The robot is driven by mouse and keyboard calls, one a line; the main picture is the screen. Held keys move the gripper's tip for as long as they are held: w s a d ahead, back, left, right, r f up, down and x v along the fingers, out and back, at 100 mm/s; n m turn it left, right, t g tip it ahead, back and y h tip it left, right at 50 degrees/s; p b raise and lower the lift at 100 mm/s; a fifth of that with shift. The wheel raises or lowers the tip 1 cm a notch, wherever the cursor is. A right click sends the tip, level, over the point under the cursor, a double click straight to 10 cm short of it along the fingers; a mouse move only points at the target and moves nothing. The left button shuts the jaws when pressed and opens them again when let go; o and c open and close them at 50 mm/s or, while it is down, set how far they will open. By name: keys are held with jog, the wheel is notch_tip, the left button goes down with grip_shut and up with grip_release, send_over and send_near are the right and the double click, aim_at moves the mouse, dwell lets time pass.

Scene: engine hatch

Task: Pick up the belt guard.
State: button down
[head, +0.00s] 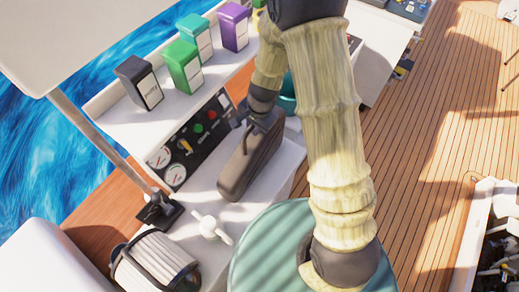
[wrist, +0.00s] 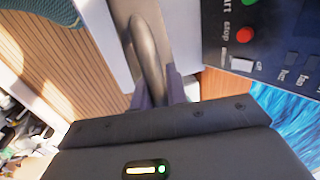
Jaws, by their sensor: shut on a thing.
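The belt guard (head: 248,168) is a long, dark brown-grey cover with rounded ends, in the middle of the head view. It is over the white counter beside the control panel; I cannot tell whether its underside touches the counter. My gripper (head: 254,122) is at its upper far end, shut on it. In the wrist view, the two dark fingers of my gripper (wrist: 160,88) stand on either side of a rounded grey bar of the belt guard (wrist: 147,48). My arm and gripper body hide part of the guard.
The control panel (head: 190,138) with gauges and buttons stands close left of the guard. Black, green, teal and purple cartons (head: 184,67) line the shelf above. A white wing-shaped knob (head: 211,227) and a ribbed cylinder (head: 155,267) are nearer. Wooden deck (head: 440,120) lies open right.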

jog(key=shift+w+r, duration=0.1)
jog(key=shift+r, duration=0.1)
notch_tip(320, 180, up, 18)
jog(key=b, duration=0.1)
dwell(0.4)
jog(key=shift+f, duration=0.2)
dwell(0.4)
